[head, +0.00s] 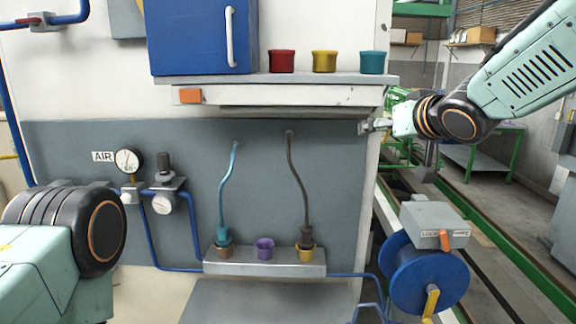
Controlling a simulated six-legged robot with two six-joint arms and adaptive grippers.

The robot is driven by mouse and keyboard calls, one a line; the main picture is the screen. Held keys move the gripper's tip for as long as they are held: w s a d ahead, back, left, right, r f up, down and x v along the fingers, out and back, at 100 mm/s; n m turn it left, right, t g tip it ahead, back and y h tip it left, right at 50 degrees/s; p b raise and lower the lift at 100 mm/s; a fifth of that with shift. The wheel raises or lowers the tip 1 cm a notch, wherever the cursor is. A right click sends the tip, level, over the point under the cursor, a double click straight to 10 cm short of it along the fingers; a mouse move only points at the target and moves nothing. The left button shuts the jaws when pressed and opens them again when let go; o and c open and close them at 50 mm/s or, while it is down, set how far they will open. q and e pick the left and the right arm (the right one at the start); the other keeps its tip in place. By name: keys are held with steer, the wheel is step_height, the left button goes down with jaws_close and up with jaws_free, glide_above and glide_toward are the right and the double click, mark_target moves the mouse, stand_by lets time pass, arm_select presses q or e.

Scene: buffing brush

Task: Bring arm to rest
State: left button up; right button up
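My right arm comes in from the upper right. Its gripper (373,126) is small in view, by the wall's right edge just below the shelf's right end. I cannot tell whether its fingers are open or shut, and no held object shows. My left arm shows only as a dark joint and pale green link at the lower left; its gripper is out of view.
Red (281,61), yellow (324,61) and teal (372,62) pots stand on the shelf (280,79) beside a blue cabinet (198,38). A blue hose reel (430,273) is below my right arm. An air gauge (128,160) is at left.

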step_height(320, 180, up, 13)
steer(key=t, duration=0.2)
steer(key=shift+s+d, duration=0.3)
steer(key=shift+s, duration=0.1)
steer(key=s+a+f+g, duration=0.1)
steer(key=s+f+g, duration=0.15)
steer(key=f, duration=1.55)
steer(key=s+f+g, duration=0.2)
steer(key=f+g, duration=0.1)
steer(key=f, duration=1.4)
steer(key=s+d+f+m+g+h, duration=0.1)
steer(key=s+f+g, duration=0.6)
steer(key=s+f, duration=1.9)
steer(key=shift+s+d+f+m+h, duration=0.15)
steer(key=shift+s+d+m+h, duration=0.3)
steer(key=shift+s, duration=0.25)
steer(key=shift+s+d, duration=0.1)
steer(key=shift+s, duration=0.05)
